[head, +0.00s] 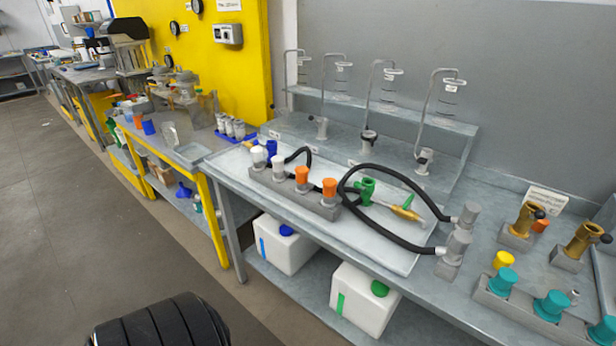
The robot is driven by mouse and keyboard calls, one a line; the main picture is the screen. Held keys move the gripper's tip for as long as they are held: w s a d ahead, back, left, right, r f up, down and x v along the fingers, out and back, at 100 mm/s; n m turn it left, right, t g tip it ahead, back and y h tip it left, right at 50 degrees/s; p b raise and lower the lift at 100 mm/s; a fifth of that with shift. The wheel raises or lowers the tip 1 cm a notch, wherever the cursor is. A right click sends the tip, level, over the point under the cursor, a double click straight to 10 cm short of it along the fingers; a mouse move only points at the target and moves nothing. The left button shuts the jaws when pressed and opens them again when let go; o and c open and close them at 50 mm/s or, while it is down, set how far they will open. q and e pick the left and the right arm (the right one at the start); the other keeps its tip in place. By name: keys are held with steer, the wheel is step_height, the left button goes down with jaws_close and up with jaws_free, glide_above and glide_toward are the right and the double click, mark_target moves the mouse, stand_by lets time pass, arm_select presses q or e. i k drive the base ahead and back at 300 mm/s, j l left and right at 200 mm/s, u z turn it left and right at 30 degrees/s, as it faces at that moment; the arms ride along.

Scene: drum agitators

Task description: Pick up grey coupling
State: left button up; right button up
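Grey couplings (457,245) sit at the right end of the black hose (400,240), on the grey workbench. Two grey cylinders show there close together, one (468,214) behind the other. The hose loops left from them across the shallow tray. A row of couplings stands in a grey rack (290,193) at the left of the tray: two whitish-grey ones (258,155) and two orange ones (329,188). Which grey piece the task names, I cannot tell. Neither of my grippers is in view.
A green coupling (366,190) and a brass nozzle (406,212) lie in the tray. Teal couplings (502,281) and brass fittings (523,219) stand to the right. Upright agitators (430,120) line the back. White canisters (362,300) sit on the lower shelf. Open floor lies left.

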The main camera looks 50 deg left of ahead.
mark_target(461, 240)
steer(key=i+u, duration=0.15)
steer(key=u, duration=0.25)
steer(key=i+l+u, duration=0.1)
steer(key=u, duration=0.25)
steer(key=i+l+u, duration=0.1)
steer(key=u, duration=0.3)
